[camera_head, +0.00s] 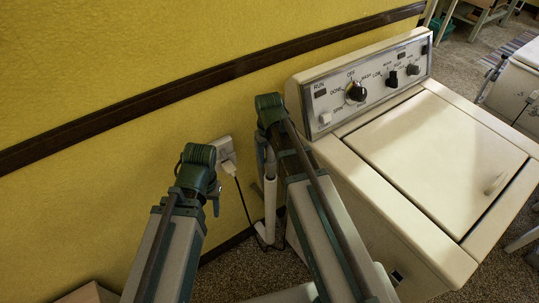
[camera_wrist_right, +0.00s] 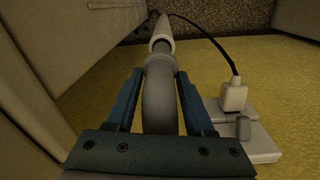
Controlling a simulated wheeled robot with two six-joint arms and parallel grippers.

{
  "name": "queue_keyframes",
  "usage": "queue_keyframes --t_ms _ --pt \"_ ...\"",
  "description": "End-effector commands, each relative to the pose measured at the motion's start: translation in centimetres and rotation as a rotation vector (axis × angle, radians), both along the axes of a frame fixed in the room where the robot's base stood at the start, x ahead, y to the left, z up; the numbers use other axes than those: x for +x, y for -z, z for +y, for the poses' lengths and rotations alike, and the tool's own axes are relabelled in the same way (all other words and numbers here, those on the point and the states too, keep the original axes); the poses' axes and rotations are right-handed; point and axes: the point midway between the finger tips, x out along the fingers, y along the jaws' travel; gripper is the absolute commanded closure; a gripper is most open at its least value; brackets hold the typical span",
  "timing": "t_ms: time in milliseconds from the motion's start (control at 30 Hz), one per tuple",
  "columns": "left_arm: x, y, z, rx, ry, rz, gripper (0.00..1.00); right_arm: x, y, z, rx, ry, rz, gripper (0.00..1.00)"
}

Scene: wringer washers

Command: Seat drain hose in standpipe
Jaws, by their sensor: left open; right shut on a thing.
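The grey drain hose (camera_wrist_right: 158,98) runs between the two blue fingers of my right gripper (camera_wrist_right: 159,75), which is shut on it. The hose's curved end points at the mouth of the white standpipe (camera_wrist_right: 162,37) and overlaps it in the right wrist view. I cannot tell how deep it sits inside. In the head view the standpipe (camera_head: 270,205) stands upright by the wall, below my right gripper (camera_head: 266,142), and my arm partly hides the hose. My left gripper (camera_head: 203,183) is open and empty, left of the standpipe.
A cream washer (camera_head: 440,150) with a control panel stands right of my right arm. A wall outlet (camera_head: 224,149) with a plug and black cord (camera_head: 243,200) is between my grippers; the plug (camera_wrist_right: 234,95) also shows close beside the fingers in the right wrist view.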

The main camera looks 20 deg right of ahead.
Motion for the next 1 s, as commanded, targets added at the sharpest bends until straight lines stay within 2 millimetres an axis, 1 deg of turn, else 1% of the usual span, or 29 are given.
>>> queue_keyframes --t_ms 233,633,1000 --pt "0.0 0.2 0.0 0.000 0.000 0.000 0.50 0.0 0.2 0.0 0.000 0.000 0.000 1.00" --pt "0.0 1.1 0.0 0.000 0.000 0.000 0.50 0.0 1.1 0.0 0.004 -0.001 -0.001 1.00" --pt "0.0 1.1 0.0 0.000 0.000 0.000 0.50 0.0 1.1 0.0 0.004 -0.001 -0.001 1.00"
